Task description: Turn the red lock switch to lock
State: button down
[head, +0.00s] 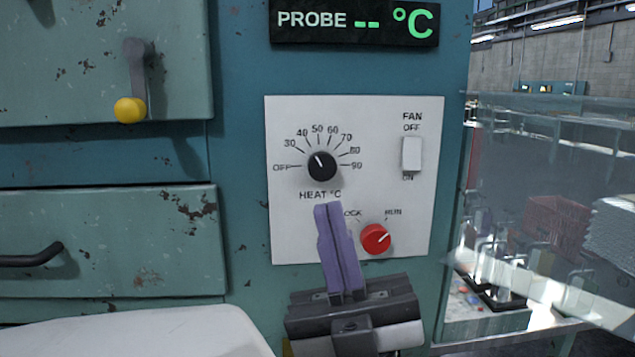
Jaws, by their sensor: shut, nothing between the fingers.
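The red lock switch (375,239) is a small round knob low on the white control panel (290,235). Its pale mark points up and right, toward the label that appears to read RUN. The LOCK label to its upper left is partly hidden, with its first letter behind my fingers. My gripper (328,208) has purple fingers, shut together with nothing between them. They point up in front of the panel, just left of the red switch. The tips appear just below the HEAT label. I cannot tell whether they touch the panel; they look apart from the switch.
Above is a black heat knob (322,166), with a white fan switch (412,154) to its right. A probe display (354,22) shows dashes. At left are a yellow-knobbed lever (131,109) and a drawer handle (32,256). Clear panes and shelves stand at right.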

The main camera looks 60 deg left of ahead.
aim_at(374, 238)
jog(key=u, duration=1.45)
jog(key=k+j+z, duration=0.3)
jog(key=z, duration=0.15)
jog(key=k+j+z, duration=0.15)
jog(key=k+z, duration=0.15)
jog(key=z, duration=0.2)
